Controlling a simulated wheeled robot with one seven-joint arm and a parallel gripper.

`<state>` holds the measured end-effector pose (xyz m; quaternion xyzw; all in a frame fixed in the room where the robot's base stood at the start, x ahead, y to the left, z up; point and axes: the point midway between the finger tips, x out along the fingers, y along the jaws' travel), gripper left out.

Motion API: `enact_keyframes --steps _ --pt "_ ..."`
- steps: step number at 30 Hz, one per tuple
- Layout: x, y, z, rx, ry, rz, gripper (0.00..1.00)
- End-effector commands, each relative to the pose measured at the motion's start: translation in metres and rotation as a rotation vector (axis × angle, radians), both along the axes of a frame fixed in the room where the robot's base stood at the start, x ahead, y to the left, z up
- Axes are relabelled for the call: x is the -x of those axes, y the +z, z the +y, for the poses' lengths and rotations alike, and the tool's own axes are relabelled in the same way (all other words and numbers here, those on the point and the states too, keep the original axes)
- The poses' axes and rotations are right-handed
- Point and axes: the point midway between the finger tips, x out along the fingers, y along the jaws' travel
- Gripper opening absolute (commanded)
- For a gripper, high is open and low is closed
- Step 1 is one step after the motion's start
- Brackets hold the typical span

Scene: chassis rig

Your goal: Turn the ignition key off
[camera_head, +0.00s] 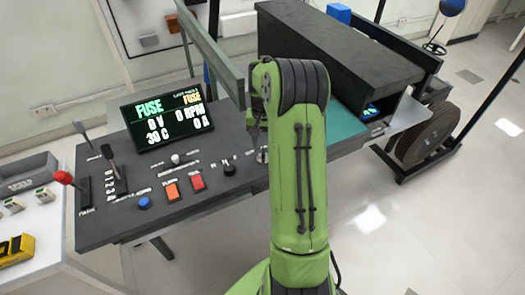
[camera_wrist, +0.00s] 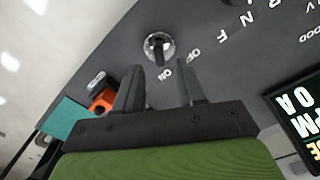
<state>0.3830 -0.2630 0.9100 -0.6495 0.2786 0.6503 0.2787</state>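The ignition switch (camera_wrist: 158,46) is a round silver collar on the dark panel, with a dark key standing in it. The OFF and ON labels are printed beside it, and the key's lower end in the wrist view points nearer to ON. In the head view the switch (camera_head: 262,156) shows just left of my green arm. My gripper (camera_wrist: 161,72) is open and empty. In the head view the arm hides most of the gripper.
The display (camera_head: 168,118) reads FUSE, 0 V, 0 RPM, 0 A. A black knob (camera_head: 229,168), a red switch (camera_head: 198,182), an orange switch (camera_head: 172,191) and levers stand to the left. An orange and grey part (camera_wrist: 103,97) lies near the teal mat (camera_wrist: 62,122). A large dark box (camera_head: 340,50) stands behind.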

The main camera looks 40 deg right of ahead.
Motion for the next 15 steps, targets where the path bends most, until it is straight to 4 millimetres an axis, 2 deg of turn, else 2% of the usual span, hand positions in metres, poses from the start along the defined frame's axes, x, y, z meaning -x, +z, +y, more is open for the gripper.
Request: enact_keyframes --steps 1,6,15 --pt "0.0 -0.014 0.0 -0.002 0.0 0.002 0.39" --pt "0.0 -0.036 0.0 -0.001 0.0 0.001 0.39" --pt "0.0 -0.039 0.0 0.001 0.0 -0.001 0.39"
